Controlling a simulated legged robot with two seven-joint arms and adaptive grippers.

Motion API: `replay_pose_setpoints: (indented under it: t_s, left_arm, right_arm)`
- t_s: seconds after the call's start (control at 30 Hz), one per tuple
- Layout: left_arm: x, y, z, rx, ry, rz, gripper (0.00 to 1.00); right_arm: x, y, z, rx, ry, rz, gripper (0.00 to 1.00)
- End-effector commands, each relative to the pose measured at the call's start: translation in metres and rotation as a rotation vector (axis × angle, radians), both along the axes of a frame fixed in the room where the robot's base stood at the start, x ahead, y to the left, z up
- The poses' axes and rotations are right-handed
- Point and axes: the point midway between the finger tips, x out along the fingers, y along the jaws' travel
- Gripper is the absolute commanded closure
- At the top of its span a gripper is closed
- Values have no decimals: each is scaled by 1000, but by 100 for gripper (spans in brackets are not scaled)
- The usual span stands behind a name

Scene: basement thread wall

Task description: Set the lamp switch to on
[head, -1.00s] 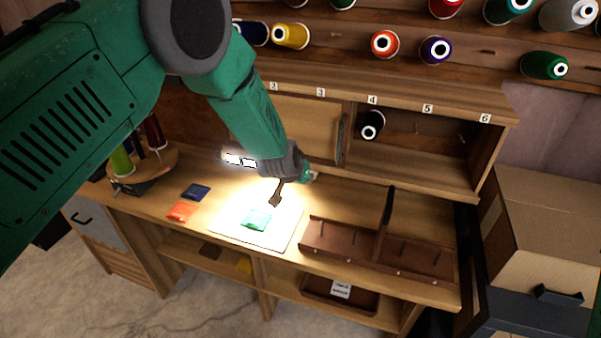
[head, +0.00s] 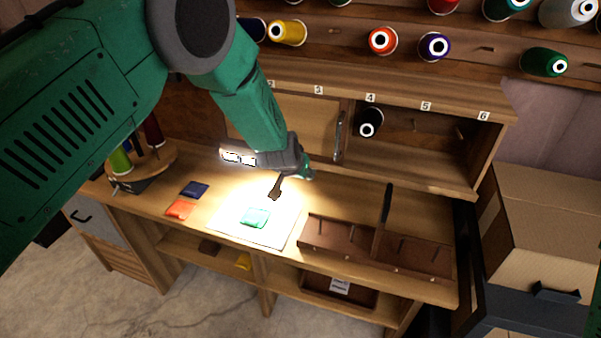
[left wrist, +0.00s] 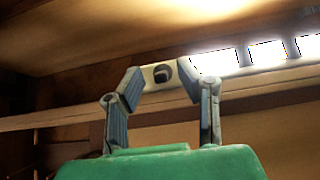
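The lamp is a pale strip under the shelf, with bright white glowing panels (left wrist: 268,53); they also show in the head view (head: 238,158). The lamp switch (left wrist: 161,74) is a small dark knob on the strip's pale end, left of the panels in the left wrist view. My left gripper (left wrist: 158,83) is open and empty, with its fingertips apart on either side of the switch. I cannot tell whether they touch it. In the head view my left gripper (head: 277,188) is below the shelf, and the switch is hidden. My right gripper is not in view.
A lit white sheet with a green packet (head: 255,217) lies below my left gripper. Orange (head: 180,209) and blue (head: 195,189) packets lie left. A brown divided tray (head: 340,238) stands right. Shelf cubbies (head: 420,150) and thread spools are behind and above.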

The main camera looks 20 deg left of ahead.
Motion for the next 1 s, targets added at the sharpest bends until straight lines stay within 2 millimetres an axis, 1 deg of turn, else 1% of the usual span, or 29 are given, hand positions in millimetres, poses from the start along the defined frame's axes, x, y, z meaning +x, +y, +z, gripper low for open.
replay_pose_setpoints:
  t_s: [0.17, 0.27, 0.5, 0.63, 0.8, 1.0]
  left_arm:
    - [-8, 0, 12, -1, 0, 1, 69]
    - [-19, 1, 26, 1, 0, -1, 69]
    - [-50, 1, 66, 0, 0, 0, 69]
    - [-62, 1, 81, 1, 0, 0, 69]
    - [-70, 1, 89, 1, 3, -1, 69]
    - [-71, 1, 90, 1, 4, -1, 69]
  right_arm:
    - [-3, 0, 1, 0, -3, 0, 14]
    - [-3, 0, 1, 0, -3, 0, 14]
    - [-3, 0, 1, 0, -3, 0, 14]
    - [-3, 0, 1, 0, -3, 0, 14]
    - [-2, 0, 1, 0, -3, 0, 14]
    - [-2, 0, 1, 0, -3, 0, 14]
